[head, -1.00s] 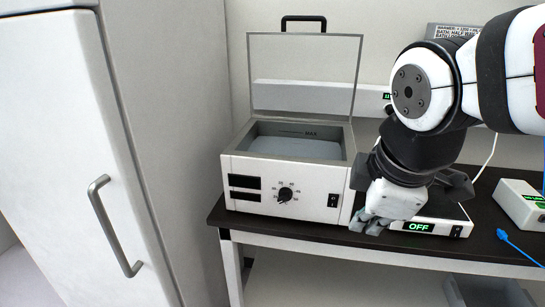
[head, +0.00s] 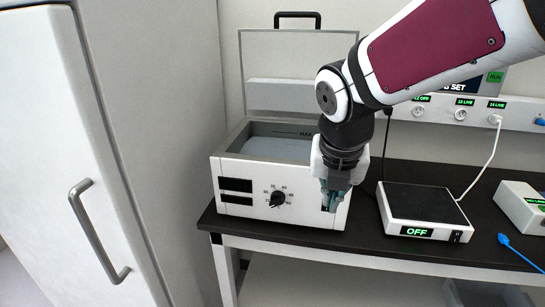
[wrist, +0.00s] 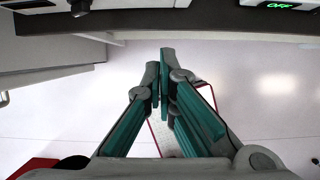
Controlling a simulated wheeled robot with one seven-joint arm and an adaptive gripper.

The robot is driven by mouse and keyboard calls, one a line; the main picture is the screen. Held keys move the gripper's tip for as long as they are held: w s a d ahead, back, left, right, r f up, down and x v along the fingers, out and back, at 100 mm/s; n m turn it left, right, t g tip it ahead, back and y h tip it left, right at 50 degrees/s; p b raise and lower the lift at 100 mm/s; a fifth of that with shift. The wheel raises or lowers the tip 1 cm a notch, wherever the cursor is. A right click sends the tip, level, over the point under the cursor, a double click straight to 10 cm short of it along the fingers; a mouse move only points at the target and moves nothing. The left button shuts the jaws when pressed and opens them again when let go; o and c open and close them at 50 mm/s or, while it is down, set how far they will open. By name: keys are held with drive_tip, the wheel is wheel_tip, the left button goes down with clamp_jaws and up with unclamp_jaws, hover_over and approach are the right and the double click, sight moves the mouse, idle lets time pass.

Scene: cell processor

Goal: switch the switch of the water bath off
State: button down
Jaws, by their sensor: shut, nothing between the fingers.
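The water bath (head: 232,170) is a white box with an open basin, a raised clear lid and a black dial on its front. It stands at the left end of the dark bench. Its dark switch (head: 325,208), right of the dial, is mostly hidden behind my gripper, so its position cannot be read. My gripper (head: 332,206) is shut and empty, pointing down in front of the right part of the bath's front panel. I cannot tell whether it touches the switch. In the wrist view its teal-padded fingers (wrist: 160,60) are together, below the bench edge in the picture.
A hotplate (head: 425,203) with a green OFF display stands right of the bath. A white device (head: 520,205) and a blue item (head: 515,248) are further right. A tall white cabinet (head: 75,150) stands left. A socket strip (head: 460,113) runs along the wall.

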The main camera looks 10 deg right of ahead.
sight(327, 209)
drive_tip(key=shift+w+f, duration=0.1)
drive_tip(key=shift+f, duration=0.05)
drive_tip(key=w+d+f+b, duration=0.2)
drive_tip(key=w+f, duration=0.5)
drive_tip(key=f, duration=0.1)
drive_tip(key=shift+d+f, duration=0.15)
drive_tip(key=shift+f, duration=0.15)
drive_tip(key=shift+w, duration=0.1)
idle(0.5)
